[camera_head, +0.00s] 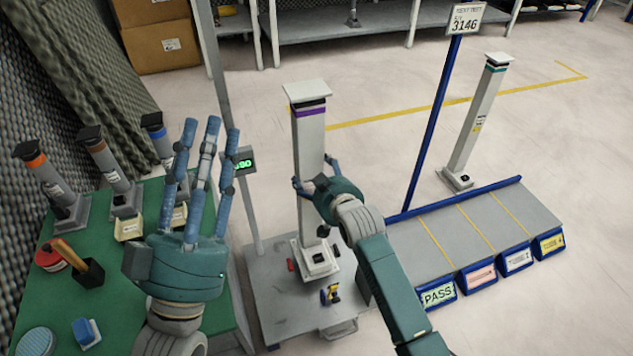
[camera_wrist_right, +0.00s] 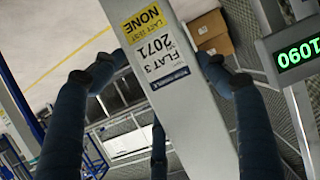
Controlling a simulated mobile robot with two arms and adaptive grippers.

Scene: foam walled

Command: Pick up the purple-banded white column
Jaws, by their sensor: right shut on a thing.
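The purple-banded white column (camera_head: 310,137) stands upright on a grey platform (camera_head: 263,300), with a white cap on top and a square white base. My right gripper (camera_head: 315,181) is shut on the column at about mid-height, with fingers on both sides of it. In the right wrist view the column (camera_wrist_right: 190,115) runs between the blue fingers, showing a yellow label and a white label. My left gripper (camera_head: 204,150) is open and empty, fingers spread upward over the green table at the left.
Several grey columns stand on the green table (camera_head: 215,320) with a red tape roll and a blue brush. A teal-banded white column (camera_head: 475,125) stands beyond the blue-edged grey platform (camera_head: 470,235). A display post (camera_head: 243,160) stands close left of the column; a yellow tool (camera_head: 331,293) lies near its base.

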